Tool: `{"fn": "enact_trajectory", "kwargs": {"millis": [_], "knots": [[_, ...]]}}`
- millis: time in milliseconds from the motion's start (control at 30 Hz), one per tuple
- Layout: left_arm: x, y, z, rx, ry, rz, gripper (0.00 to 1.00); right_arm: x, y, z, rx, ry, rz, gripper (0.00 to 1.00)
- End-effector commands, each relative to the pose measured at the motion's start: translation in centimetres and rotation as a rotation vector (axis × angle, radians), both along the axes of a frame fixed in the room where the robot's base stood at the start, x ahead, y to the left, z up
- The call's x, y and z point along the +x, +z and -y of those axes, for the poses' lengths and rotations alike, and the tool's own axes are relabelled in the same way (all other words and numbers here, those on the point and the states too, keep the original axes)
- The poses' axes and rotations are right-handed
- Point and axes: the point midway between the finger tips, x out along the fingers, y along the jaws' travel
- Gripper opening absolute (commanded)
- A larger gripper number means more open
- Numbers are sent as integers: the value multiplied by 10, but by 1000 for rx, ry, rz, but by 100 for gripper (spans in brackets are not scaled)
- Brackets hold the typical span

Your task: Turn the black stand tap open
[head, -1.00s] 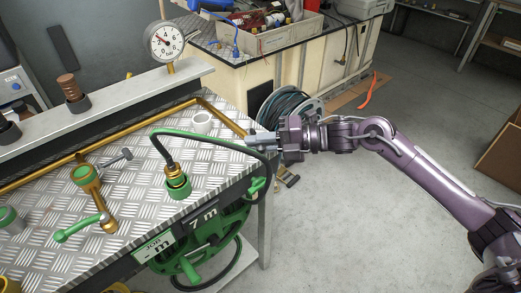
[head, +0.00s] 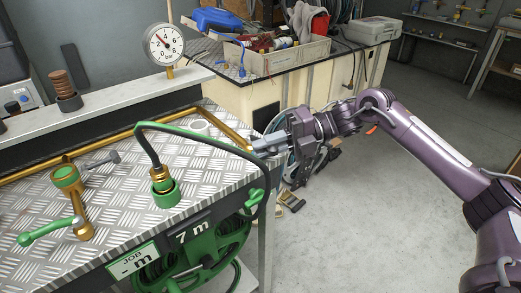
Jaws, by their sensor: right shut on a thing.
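A brass stand tap (head: 78,205) with a green collar stands on the left of the ribbed metal bench top. Its green lever (head: 48,231) points left toward the front. A dark grey lever (head: 102,160) shows behind it; I cannot tell whether this is the black stand tap. My right gripper (head: 262,147) is at the bench's right edge, well to the right of both levers. It is shut at the dark hose (head: 210,134), which appears to be between its fingers; the grip is small in view. The hose runs to a green-collared fitting (head: 164,187). My left gripper is out of view.
A green hose reel (head: 207,250) hangs under the bench's front edge, near a 7 m label. A pressure gauge (head: 164,45) stands on the rear ledge. A second bench (head: 262,91) with a toolbox (head: 285,56) stands behind.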

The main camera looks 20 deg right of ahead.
Motion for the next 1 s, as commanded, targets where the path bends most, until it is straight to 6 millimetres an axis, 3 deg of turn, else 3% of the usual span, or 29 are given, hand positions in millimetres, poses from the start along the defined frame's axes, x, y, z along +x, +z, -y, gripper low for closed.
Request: {"fn": "enact_trajectory", "kwargs": {"millis": [300, 333, 500, 800, 933, 1000], "knots": [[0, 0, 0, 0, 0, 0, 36, -1, -2, 0, -1, 3, -7, 0], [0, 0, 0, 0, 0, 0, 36, -1, -2, 0, -1, 3, -7, 15], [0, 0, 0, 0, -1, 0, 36, -1, -1, 0, -1, 2, -5, 35], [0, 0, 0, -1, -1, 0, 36, 0, 0, 2, -1, 1, 0, 35], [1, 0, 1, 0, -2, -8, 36, -2, 2, 16, -3, 0, 0, 35], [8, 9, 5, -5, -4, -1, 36, -3, 4, 29, -3, -3, 0, 35]]}}
